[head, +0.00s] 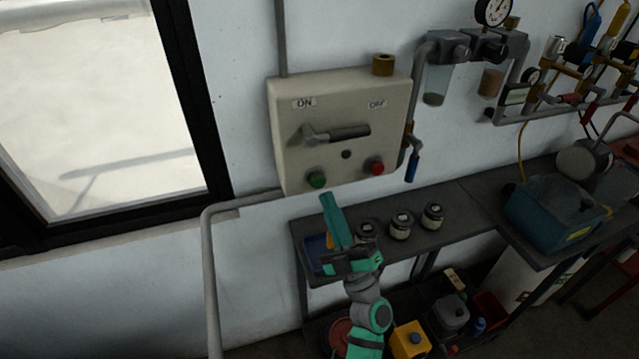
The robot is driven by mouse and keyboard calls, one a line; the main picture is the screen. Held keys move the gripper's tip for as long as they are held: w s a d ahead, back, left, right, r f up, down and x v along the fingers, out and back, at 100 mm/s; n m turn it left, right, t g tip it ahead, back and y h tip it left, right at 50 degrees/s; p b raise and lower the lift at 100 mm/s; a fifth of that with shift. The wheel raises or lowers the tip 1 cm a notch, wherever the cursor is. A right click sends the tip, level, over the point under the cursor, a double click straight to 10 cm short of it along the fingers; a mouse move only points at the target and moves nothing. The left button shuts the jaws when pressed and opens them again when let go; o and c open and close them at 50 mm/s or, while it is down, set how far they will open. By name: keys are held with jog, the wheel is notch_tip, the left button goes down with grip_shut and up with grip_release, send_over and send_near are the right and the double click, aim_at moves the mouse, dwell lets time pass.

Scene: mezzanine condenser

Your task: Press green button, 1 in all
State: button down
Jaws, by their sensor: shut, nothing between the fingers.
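The green button (317,180) is a small round knob at the lower left of a cream control box (342,113) on the wall. My gripper (327,198) is shut and empty, with its tip just below and slightly right of the green button. The tip looks close to the button, but a small gap shows between them in the picture. I cannot tell the distance in depth. The button is in full view.
A red button (376,167) sits at the box's lower right, with a lever handle (338,133) above. A grey shelf (470,212) with several jars stands below. A pipe (209,270) runs down at left. A teal toolbox (555,212) stands right.

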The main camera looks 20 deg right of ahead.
jog(key=s, duration=0.3)
jog(key=shift+s+d, duration=0.1)
dwell(0.8)
jog(key=s+a+f+m+g+h, duration=0.2)
jog(key=s+a+f+m, duration=0.3)
jog(key=s+f, duration=0.3)
jog(key=s+a+f+m+g+h, duration=0.2)
jog(key=s+a+f+m+g, duration=0.3)
jog(key=s, duration=0.9)
jog(key=s+a+f+m+g+h, duration=0.2)
jog(key=s+a+f+m+g, duration=0.2)
jog(key=s+a+f, duration=0.3)
jog(key=s+f+m, duration=0.1)
jog(key=s+f, duration=0.3)
jog(key=shift+s+f+h, duration=0.15)
jog(key=shift+h, duration=0.15)
